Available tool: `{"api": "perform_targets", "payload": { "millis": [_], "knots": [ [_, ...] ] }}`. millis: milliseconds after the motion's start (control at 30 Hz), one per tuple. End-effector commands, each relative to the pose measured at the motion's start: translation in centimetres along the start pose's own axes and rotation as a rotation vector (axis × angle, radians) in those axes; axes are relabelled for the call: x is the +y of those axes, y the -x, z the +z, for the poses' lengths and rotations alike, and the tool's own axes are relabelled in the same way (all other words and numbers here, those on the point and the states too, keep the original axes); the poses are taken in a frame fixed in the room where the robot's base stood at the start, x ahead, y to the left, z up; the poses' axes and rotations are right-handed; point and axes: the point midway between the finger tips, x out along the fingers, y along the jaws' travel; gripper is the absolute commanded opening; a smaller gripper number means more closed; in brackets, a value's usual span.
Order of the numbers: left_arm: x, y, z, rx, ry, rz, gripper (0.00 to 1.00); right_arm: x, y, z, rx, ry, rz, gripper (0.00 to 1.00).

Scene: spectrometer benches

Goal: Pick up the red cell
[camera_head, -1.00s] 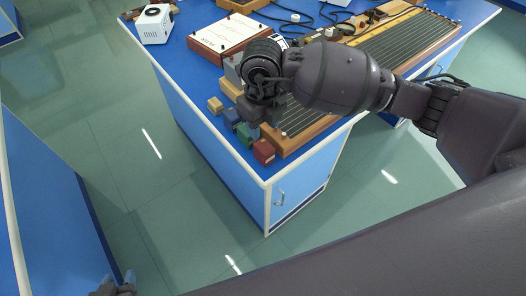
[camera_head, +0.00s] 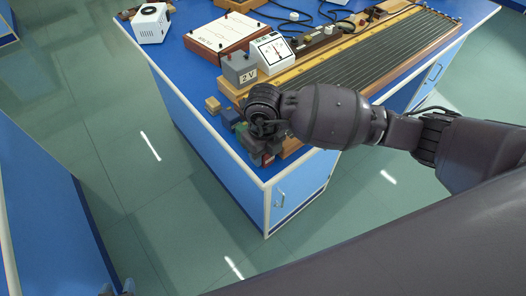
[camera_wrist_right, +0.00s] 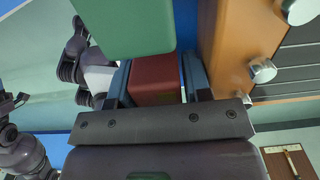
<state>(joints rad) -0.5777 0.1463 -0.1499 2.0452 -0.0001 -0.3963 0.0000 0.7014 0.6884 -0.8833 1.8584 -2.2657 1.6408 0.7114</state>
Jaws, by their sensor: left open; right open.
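The red cell (camera_head: 268,160) stands near the front corner of the blue bench, mostly hidden under my right gripper (camera_head: 262,149). In the right wrist view, the red cell (camera_wrist_right: 155,78) lies between the two blue fingers of my right gripper (camera_wrist_right: 157,76). The jaws are open, with a finger on each side; I cannot tell whether they touch it. My left gripper (camera_head: 118,289) is only partly visible at the bottom left edge, far from the cell.
A green cell (camera_wrist_right: 122,28) is right beside the red one. A blue cell (camera_head: 230,118) and a yellow block (camera_head: 212,104) are further along the edge. A wooden board with wires (camera_head: 375,55) is close on the other side. A grey 2 V box (camera_head: 238,70) and a meter (camera_head: 271,52) stand behind.

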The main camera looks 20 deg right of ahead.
Motion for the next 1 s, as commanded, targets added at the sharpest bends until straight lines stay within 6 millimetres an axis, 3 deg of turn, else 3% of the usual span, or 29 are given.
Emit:
{"api": "perform_targets", "payload": {
  "millis": [167, 400, 767, 1000],
  "knots": [
    [0.0, -0.1, -0.4, 0.006, -0.001, 0.001, 0.43, 0.0, 0.1, 0.0, -0.002, 0.0, 0.0, 0.45],
    [0.0, -0.1, -0.4, 0.008, -0.002, 0.001, 0.43, 0.0, 0.1, 0.0, -0.002, 0.0, 0.0, 0.11],
    [0.0, 0.0, -0.7, 0.013, -0.002, 0.001, 0.43, 0.0, 1.0, 0.1, -0.005, 0.001, 0.0, 0.11],
    [-0.2, 0.4, -1.7, 0.026, -0.001, -0.001, 0.43, 0.0, 5.6, 0.2, -0.01, 0.003, -0.001, 0.11]
  ]
}}
